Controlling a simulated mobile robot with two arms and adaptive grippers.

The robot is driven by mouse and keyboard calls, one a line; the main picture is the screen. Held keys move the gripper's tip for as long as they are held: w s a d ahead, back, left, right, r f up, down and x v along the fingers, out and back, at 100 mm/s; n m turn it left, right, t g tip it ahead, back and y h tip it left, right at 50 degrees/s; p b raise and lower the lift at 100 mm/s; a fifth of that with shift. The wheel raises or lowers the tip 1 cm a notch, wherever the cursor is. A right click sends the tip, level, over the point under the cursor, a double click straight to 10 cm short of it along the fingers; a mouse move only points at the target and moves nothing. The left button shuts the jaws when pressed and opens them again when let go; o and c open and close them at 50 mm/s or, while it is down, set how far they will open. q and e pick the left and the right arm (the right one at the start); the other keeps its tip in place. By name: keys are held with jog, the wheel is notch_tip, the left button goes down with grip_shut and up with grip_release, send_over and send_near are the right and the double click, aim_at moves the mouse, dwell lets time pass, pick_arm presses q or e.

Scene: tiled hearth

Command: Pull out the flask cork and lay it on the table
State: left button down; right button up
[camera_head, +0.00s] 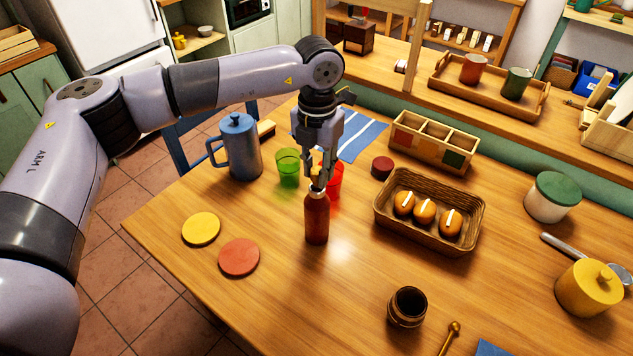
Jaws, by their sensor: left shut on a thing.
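My left gripper (319,178) points down from above, right over the flask's mouth. Its fingers are shut on the small tan cork (316,186), which is mostly hidden between the fingertips. The cork is at the top of the neck; I cannot tell whether it is still seated in the mouth or just clear of it. My right gripper is not in view.
Close behind the flask stand a red cup (335,186) and a green cup (288,168). A blue pitcher (241,148) is at the left, a wicker basket (428,238) with buns at the right. Yellow (201,228) and orange (239,257) coasters lie front left. The table's front middle is clear.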

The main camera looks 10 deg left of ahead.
pick_arm(q)
jog(key=shift+r+p, duration=1.45)
jog(key=shift+r, duration=1.7)
